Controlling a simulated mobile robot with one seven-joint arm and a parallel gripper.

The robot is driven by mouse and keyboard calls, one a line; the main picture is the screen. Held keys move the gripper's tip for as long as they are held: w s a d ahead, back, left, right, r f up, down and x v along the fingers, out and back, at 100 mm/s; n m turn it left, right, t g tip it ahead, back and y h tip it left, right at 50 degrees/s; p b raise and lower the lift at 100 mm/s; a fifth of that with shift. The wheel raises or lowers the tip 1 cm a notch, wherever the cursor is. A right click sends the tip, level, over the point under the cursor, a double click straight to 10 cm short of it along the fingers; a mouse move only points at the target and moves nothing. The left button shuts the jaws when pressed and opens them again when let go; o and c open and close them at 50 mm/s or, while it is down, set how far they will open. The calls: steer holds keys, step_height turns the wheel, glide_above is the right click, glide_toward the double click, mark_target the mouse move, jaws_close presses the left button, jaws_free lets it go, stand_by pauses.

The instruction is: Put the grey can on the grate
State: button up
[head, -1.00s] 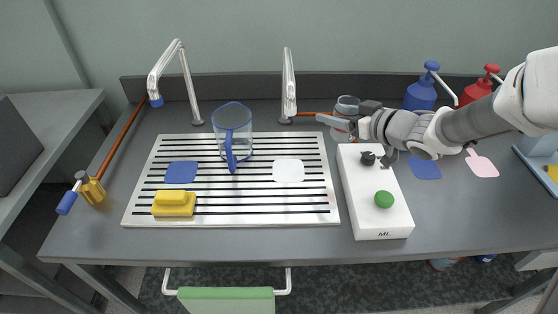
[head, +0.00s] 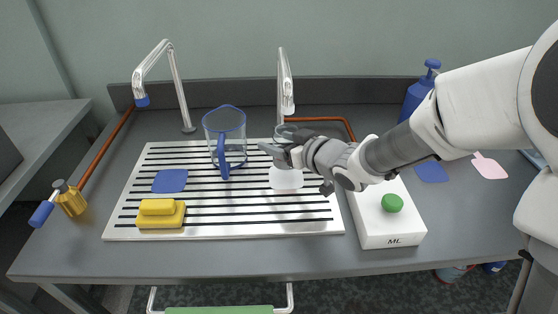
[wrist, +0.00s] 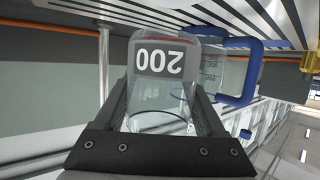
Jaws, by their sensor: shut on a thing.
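My gripper (head: 280,153) is shut on a clear, glassy can with a grey band. The can (head: 287,132) is over the right back part of the grate, near the base of the middle tap. In the wrist view the can (wrist: 162,62) sits between both fingers, its "200" label upside down in the picture. The grate (head: 245,226) is a pale plate with dark slots.
A white box with a green button (head: 393,203) stands to the right. Two taps stand behind.

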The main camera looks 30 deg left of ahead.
steer(key=shift+f+b, duration=0.9)
steer(key=shift+f, duration=1)
steer(key=shift+f, duration=0.1)
steer(key=shift+f, duration=0.15)
steer(key=o, duration=1.4)
steer(key=shift+r, duration=0.3)
steer(key=p+v, duration=0.2)
steer(key=v, duration=0.4)
steer(key=shift+d+r, duration=0.1)
steer(key=shift+d, duration=0.1)
steer(key=shift+s+d+r, duration=0.1)
steer(key=shift+s+d, duration=0.2)
steer(key=shift+d, duration=0.15)
